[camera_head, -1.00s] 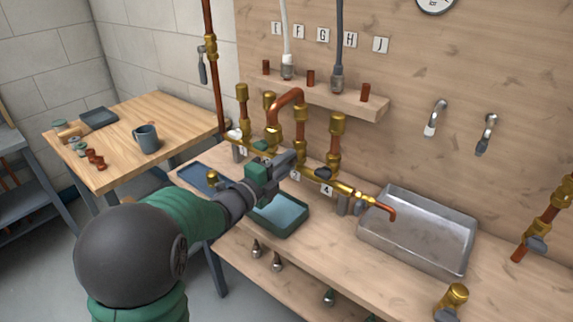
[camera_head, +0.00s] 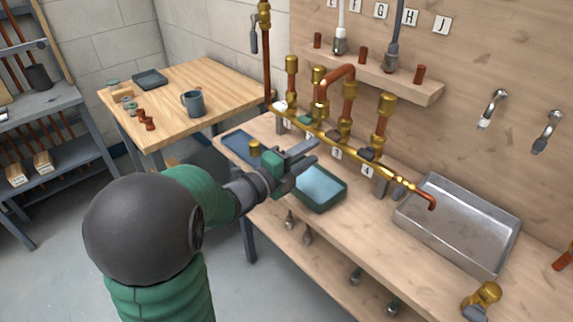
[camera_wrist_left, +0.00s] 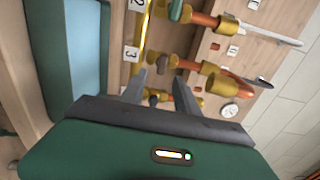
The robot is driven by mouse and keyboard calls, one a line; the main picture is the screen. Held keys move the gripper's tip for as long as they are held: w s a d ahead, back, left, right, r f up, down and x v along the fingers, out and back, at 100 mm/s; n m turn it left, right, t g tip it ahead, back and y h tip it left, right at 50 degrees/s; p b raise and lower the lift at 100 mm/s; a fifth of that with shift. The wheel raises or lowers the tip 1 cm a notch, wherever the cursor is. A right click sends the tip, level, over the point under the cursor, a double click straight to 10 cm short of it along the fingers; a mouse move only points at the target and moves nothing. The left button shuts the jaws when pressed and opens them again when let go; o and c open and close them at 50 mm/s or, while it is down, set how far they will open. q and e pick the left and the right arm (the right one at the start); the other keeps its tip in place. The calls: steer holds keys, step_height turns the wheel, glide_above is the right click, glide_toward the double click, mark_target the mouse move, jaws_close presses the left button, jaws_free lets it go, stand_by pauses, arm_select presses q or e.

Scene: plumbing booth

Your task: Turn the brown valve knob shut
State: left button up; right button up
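The brown valve knob (camera_head: 332,135) sits on the brass manifold pipe above label 3, between a green knob (camera_head: 304,119) and a dark grey knob (camera_head: 367,154). My left gripper (camera_head: 308,153) is in front of the pipe near labels 2 and 3, apart from the knobs. Its two fingers are spread with nothing between them. In the left wrist view, the fingers of the left gripper (camera_wrist_left: 160,92) point toward the pipe. My right gripper is out of view.
A green tray with blue lining (camera_head: 342,202) lies on the bench below the left gripper. A metal sink (camera_head: 480,222) is at the right. Upright copper pipes with brass caps (camera_head: 386,103) rise behind the manifold. A side table (camera_head: 220,78) holds a mug (camera_head: 193,102).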

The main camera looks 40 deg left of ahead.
arm_select(q)
steer(key=s+b, duration=0.2)
steer(key=s, duration=0.7)
steer(key=shift+a+b, duration=0.3)
steer(key=shift+b, duration=0.1)
steer(key=shift+f, duration=0.15)
